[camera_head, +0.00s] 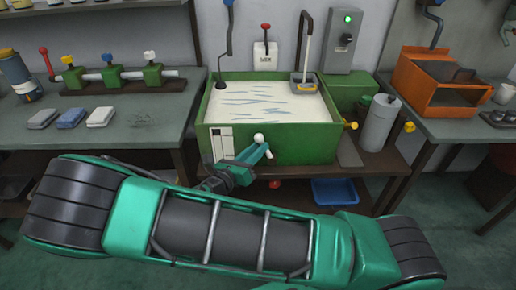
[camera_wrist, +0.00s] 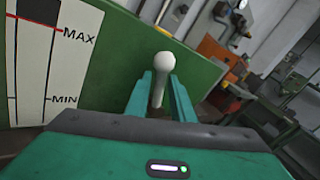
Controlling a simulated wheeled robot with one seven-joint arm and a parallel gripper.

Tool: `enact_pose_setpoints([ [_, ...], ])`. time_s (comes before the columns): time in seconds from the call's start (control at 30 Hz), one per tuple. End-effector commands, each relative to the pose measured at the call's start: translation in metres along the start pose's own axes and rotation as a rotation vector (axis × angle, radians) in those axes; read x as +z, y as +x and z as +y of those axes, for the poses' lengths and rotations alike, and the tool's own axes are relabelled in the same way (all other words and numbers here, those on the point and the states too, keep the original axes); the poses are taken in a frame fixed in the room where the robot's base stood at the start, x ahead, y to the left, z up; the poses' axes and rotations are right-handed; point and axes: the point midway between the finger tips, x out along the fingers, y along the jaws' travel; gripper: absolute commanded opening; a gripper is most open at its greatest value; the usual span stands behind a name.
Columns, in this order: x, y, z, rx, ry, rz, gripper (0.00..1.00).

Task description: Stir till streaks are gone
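A green tank (camera_head: 292,150) holds a pale, whitish liquid (camera_head: 265,104) with several blue-grey streaks across its surface. A white ball-topped handle (camera_head: 259,138) stands at the tank's front. In the wrist view the handle (camera_wrist: 158,67) rises between my two fingers, its ball beyond their tips. My gripper (camera_head: 262,149) is in front of the tank; in the wrist view my gripper (camera_wrist: 160,82) looks open, with a gap showing beside the handle's stem. Contact with the stem is not clear. The handle's lower end is hidden.
A MIN/MAX gauge plate (camera_wrist: 40,60) is on the tank's front, left of my gripper. A grey metal cylinder (camera_head: 379,122) stands right of the tank, by an orange bin (camera_head: 437,97). A blue tray (camera_head: 335,192) sits below. A dark hanging tool (camera_head: 222,92) reaches the tank's left edge.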

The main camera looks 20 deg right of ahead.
Motion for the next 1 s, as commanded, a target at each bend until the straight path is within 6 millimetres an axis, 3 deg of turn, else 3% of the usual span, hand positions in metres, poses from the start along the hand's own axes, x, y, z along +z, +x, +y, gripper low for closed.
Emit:
enact_pose_setpoints([
  [0.43,0.0000,0.0109,-0.0005,-0.002,0.000,0.000,0.22],
  [0.53,0.0000,0.0107,-0.0005,-0.002,0.000,0.000,0.00],
  [1.0,0.0020,0.0047,0.0031,0.016,0.019,0.009,0.00],
])
